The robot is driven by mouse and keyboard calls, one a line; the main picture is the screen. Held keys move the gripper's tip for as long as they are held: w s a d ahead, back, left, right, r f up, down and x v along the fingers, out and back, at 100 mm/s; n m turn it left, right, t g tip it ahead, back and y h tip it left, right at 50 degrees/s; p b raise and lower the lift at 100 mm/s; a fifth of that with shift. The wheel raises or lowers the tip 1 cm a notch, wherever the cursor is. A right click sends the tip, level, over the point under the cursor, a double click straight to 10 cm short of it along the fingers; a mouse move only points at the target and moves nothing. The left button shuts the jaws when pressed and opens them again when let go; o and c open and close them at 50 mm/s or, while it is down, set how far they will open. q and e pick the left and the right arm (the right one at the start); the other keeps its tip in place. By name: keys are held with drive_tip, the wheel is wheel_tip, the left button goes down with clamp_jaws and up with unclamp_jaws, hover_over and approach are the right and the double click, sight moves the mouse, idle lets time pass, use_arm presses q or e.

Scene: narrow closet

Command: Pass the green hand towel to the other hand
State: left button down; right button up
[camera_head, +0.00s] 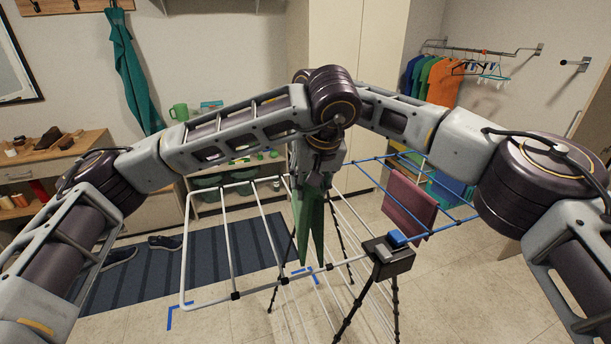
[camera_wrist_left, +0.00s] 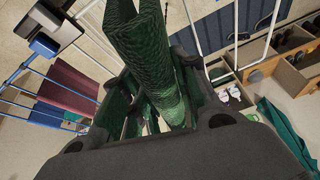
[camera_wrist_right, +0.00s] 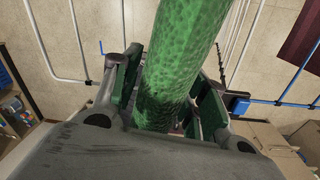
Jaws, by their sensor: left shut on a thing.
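The green hand towel (camera_head: 303,228) hangs in narrow folds below my two grippers, above the middle of the drying rack. My right gripper (camera_head: 319,178) is at the top of the towel in the head view. My left gripper is mostly hidden there, close beside it. In the left wrist view my left gripper (camera_wrist_left: 152,100) is shut on the towel (camera_wrist_left: 148,55). In the right wrist view the towel (camera_wrist_right: 180,50) runs between the fingers of my right gripper (camera_wrist_right: 166,95). Whether they press on it is hidden.
The drying rack has a white wing (camera_head: 186,245) at left and a blue wing (camera_head: 367,178) at right, where a maroon towel (camera_head: 409,203) hangs. A black box (camera_head: 390,262) sits at its front. A striped mat (camera_head: 205,262) and shoes (camera_head: 165,242) lie at left.

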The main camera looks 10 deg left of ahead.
drive_tip(key=c, duration=0.7)
use_arm(q)
drive_tip(key=c, duration=1)
unclamp_jaws()
use_arm(e)
drive_tip(key=shift+c, duration=0.2)
use_arm(q)
drive_tip(key=shift+r, duration=0.15)
drive_tip(key=shift+v, duration=5.85)
